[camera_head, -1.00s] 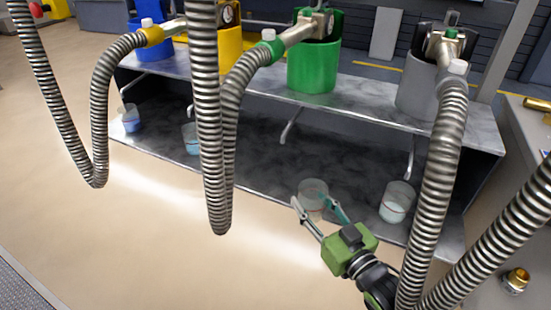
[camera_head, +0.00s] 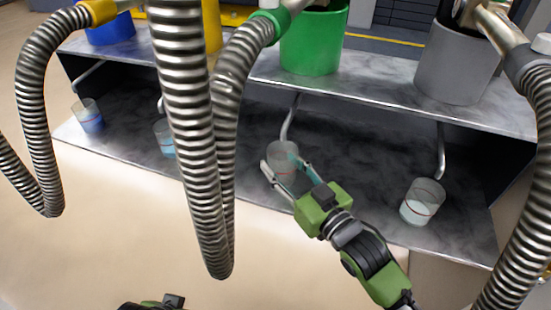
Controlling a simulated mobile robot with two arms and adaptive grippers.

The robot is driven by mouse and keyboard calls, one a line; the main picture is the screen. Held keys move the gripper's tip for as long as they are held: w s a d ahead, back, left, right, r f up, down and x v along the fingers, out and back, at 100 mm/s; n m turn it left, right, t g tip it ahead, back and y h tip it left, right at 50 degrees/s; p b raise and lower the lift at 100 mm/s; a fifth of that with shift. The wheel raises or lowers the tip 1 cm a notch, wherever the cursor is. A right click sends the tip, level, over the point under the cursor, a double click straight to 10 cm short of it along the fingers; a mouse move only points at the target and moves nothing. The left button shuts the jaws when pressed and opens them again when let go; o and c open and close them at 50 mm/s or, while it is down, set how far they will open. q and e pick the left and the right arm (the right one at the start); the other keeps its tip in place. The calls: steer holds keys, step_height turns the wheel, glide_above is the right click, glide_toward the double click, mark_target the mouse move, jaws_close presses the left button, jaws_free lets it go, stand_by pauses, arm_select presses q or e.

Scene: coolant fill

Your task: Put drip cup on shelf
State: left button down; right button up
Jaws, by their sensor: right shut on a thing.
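A clear drip cup (camera_head: 283,150) is between the two fingers of my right gripper (camera_head: 283,167), which is shut on it. The cup is upright and appears over the lower shelf (camera_head: 345,190), below the green container and beside its bent spout (camera_head: 291,116). I cannot tell whether its base touches the shelf. The fingers hide part of the cup's lower side. A green and black part of my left gripper (camera_head: 160,303) shows at the bottom edge; its fingers cannot be made out.
Other cups stand on the lower shelf: one at right (camera_head: 422,202) with pale liquid, and blue-tinted ones at left (camera_head: 88,115) and behind the hoses (camera_head: 165,137). Ribbed metal hoses (camera_head: 190,110) hang in front. Green (camera_head: 313,45) and grey (camera_head: 457,65) containers stand above.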

steer(key=shift+w+a+f+b, duration=0.15)
steer(key=shift+f+b, duration=0.1)
steer(key=shift+f, duration=0.1)
steer(key=shift+w+a+f+b, duration=0.1)
steer(key=shift+w+f+b, duration=0.1)
steer(key=shift+f, duration=0.1)
steer(key=shift+s+d+r, duration=0.1)
steer(key=shift+s+r, duration=0.05)
steer(key=shift+s+d+r, duration=0.3)
steer(key=shift+a+f, duration=0.15)
steer(key=shift+f, duration=0.2)
arm_select(q)
steer(key=shift+w+r, duration=0.15)
steer(key=shift+r, duration=0.2)
arm_select(e)
steer(key=o, duration=1.2)
steer(key=shift+o, duration=0.2)
steer(key=shift+r, duration=0.15)
